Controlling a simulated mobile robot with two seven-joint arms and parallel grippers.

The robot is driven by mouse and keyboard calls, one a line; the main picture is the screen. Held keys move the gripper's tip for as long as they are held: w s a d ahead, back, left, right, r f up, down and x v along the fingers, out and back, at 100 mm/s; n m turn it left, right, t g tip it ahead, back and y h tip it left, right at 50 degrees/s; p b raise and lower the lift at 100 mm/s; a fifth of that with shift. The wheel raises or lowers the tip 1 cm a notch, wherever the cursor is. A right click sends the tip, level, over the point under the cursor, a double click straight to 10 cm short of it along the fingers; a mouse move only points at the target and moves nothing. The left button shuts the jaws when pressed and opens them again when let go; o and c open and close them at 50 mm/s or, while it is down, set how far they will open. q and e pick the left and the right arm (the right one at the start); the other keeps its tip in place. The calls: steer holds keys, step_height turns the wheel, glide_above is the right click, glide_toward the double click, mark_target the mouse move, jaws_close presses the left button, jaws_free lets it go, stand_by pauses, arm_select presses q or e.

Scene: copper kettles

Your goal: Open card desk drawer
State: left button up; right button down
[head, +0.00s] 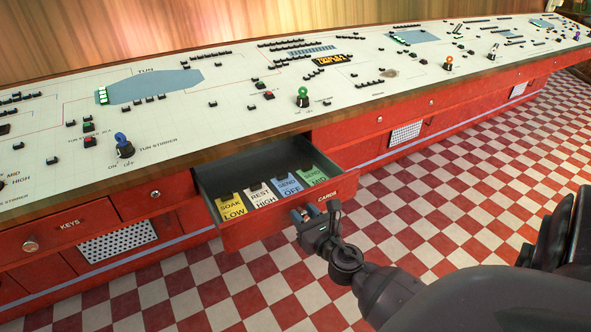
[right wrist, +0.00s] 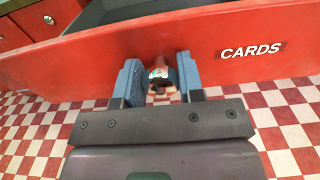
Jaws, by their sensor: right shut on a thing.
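The red card drawer (head: 272,228), labelled CARDS, stands pulled out of the desk (head: 104,179). Inside lie several coloured cards: yellow SOAK LOW, white REST HIGH, blue SEND OFF (head: 287,185) and green SEND MID. My right gripper (head: 309,212) is at the drawer front, just left of the CARDS label. In the right wrist view, its two fingers (right wrist: 158,82) sit either side of the round shiny knob (right wrist: 160,73) on the red front and are shut on it. The knob is mostly hidden by the gripper in the head view. My left gripper is not in view.
The long control desk top (head: 240,90) with switches and knobs runs across the back. A closed KEYS drawer (head: 60,235) is to the left. The red and white checkered floor (head: 440,180) is clear in front of the desk.

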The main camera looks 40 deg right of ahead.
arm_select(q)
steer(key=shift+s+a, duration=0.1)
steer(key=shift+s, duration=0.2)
arm_select(e)
steer(key=shift+v, duration=1.05)
steer(key=c, duration=0.9)
jaws_free()
steer(key=shift+o, duration=0.7)
arm_select(q)
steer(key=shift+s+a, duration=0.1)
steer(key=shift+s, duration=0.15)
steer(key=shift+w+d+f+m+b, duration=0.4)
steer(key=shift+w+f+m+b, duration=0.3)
steer(key=shift+b, duration=1.4)
arm_select(e)
steer(key=v, duration=1)
steer(key=shift+s, duration=0.35)
